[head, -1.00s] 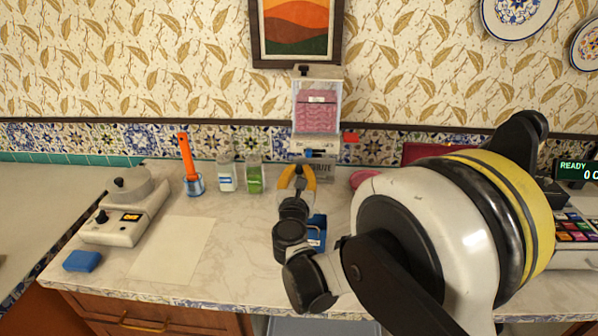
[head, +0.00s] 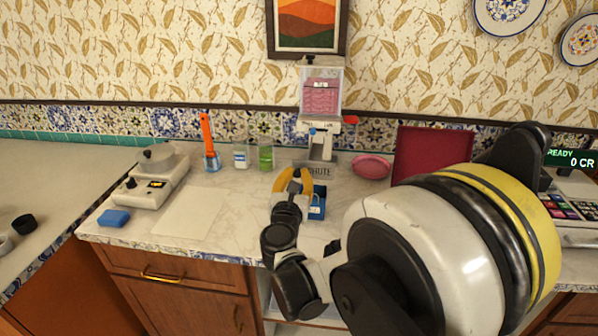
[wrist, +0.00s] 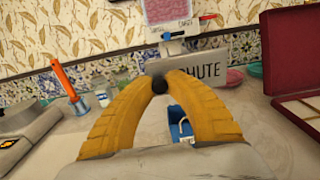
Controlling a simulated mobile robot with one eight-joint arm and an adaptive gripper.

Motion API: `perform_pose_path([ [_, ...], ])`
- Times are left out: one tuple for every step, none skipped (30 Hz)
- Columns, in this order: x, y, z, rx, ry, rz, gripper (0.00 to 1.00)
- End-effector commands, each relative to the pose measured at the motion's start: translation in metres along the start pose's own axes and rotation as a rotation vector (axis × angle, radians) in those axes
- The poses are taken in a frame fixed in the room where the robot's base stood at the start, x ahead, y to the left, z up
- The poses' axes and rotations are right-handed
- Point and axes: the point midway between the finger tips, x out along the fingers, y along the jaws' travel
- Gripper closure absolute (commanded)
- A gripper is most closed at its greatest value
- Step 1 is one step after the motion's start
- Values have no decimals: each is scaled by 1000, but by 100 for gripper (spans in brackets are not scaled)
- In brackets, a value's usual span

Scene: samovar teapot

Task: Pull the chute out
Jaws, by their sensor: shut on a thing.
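The chute (wrist: 205,70) is a grey block lettered "CHUTE" below the dispenser in the wrist view. In the head view its lettered front (head: 321,171) sits at the dispenser's foot, partly covered by my gripper. My gripper (wrist: 159,83) has its yellow fingers closed on a small round black knob (wrist: 159,86) at the left of the chute's front. The fingers hide part of the front. My gripper (head: 293,177) also shows in the head view, above the counter. The dispenser (head: 321,92) is clear with pink contents and stands against the wall.
A blue box (head: 317,205) stands just right of my gripper. A pink dish (head: 371,167) and an open red case (head: 432,155) are to the right. Two bottles and an orange-handled tool (head: 208,145) are to the left. A pale sheet (head: 188,211) lies on the counter.

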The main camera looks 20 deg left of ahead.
Motion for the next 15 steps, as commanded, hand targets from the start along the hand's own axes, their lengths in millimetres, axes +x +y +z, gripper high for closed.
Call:
perform_pose_path([
  [-3, 0, -1, 1, 1, 0, 100],
  [-5, 0, 0, 1, 1, 0, 100],
  [-6, 0, 0, 1, 1, -1, 100],
  [-7, 0, 0, 1, 1, -1, 100],
  [-7, 0, -1, 1, 1, -1, 100],
  [-8, 0, -1, 2, 1, -1, 100],
  [-8, 0, -1, 2, 1, -1, 100],
  [-8, 0, -1, 2, 1, -1, 100],
  [-8, 0, -1, 2, 2, -1, 100],
  [-8, 0, -1, 2, 2, -1, 100],
  [-8, -1, -1, 3, 2, -1, 100],
  [-8, -1, -1, 3, 2, -1, 100],
  [-8, -1, -1, 3, 2, -1, 100],
  [-8, -1, -2, 3, 2, -1, 83],
  [-8, -1, -2, 3, 2, -1, 71],
])
